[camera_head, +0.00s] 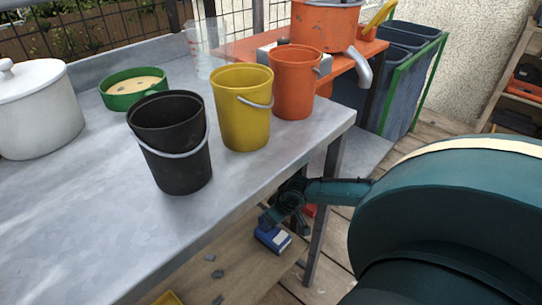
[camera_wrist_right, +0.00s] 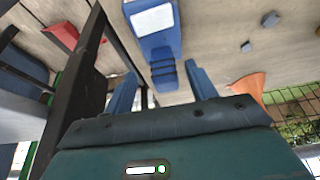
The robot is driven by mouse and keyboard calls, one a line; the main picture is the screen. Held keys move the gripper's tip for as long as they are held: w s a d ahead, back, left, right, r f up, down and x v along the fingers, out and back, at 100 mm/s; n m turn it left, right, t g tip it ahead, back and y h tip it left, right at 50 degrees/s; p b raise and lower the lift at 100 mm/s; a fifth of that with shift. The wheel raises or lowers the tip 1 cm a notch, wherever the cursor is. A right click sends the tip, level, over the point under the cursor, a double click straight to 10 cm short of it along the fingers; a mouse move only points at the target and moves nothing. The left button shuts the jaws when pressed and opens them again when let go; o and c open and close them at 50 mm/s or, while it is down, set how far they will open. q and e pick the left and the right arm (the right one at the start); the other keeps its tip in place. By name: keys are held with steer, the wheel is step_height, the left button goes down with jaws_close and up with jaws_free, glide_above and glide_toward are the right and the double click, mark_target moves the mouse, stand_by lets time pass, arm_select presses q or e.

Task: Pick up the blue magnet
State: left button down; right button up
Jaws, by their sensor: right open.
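The blue magnet (camera_head: 272,238), a blue block with a white face, lies on the wooden lower shelf under the grey table. In the right wrist view the blue magnet (camera_wrist_right: 155,45) is straight ahead, its dark ridged end close to the gap between the fingers. My right gripper (camera_head: 268,214) reaches in under the table's right edge, just above the magnet. In the right wrist view the right gripper (camera_wrist_right: 161,74) has its two blue fingers apart, with no visible contact on the magnet. My left gripper is not in view.
The metal table (camera_head: 95,220) carries black (camera_head: 175,145), yellow (camera_head: 242,110) and orange (camera_head: 295,85) buckets above the shelf. A dark table leg (camera_wrist_right: 88,75) stands left of the fingers in the wrist view. Grey chips (camera_wrist_right: 270,19), a red object (camera_wrist_right: 62,38) and an orange cone (camera_wrist_right: 250,85) are nearby.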

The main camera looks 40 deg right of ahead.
steer(key=b+x, duration=0.2)
steer(key=x, duration=0.2)
steer(key=shift+w+a+f, duration=0.1)
steer(key=shift+a, duration=0.1)
steer(key=shift+c, duration=0.4)
steer(key=c, duration=0.9)
